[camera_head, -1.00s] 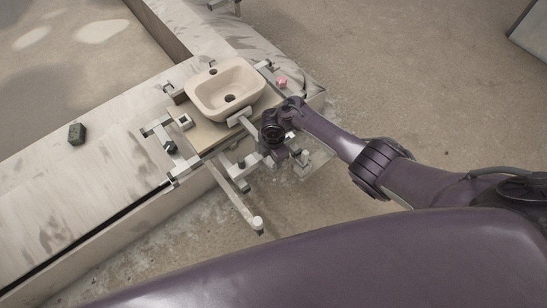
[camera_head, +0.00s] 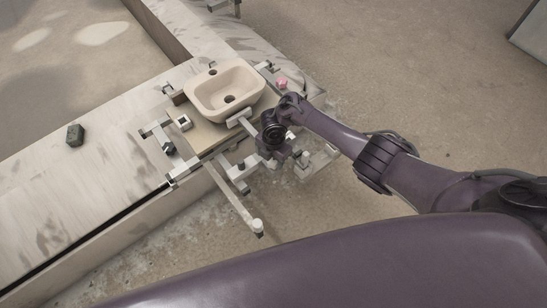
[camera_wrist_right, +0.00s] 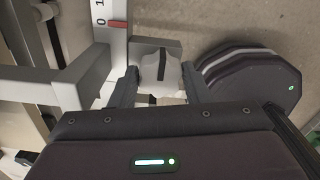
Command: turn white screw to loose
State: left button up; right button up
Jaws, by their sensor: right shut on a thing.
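The white screw (camera_wrist_right: 151,70) shows in the right wrist view as a pale knob with a dark line across it, in front of a grey block. My right gripper (camera_wrist_right: 160,84) has one finger on each side of it and is shut on it. In the head view my right gripper (camera_head: 282,153) is low at the front of the clamp frame, and the wrist hides much of the grip. A scale (camera_wrist_right: 106,18) with a red mark lies beside the block in the wrist view. My left gripper is not in view.
A beige basin (camera_head: 205,96) sits in the metal clamp frame (camera_head: 236,198) on the long bench (camera_head: 85,195). One bar juts toward me over the floor. A dark green block (camera_head: 75,135) lies on the bench; a pink piece (camera_head: 281,84) is behind my wrist. Floor at right is open.

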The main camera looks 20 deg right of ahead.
jog(key=o, duration=1)
notch_tip(320, 180, up, 8)
jog(key=shift+f+p, duration=0.1)
jog(key=shift+p, duration=1.05)
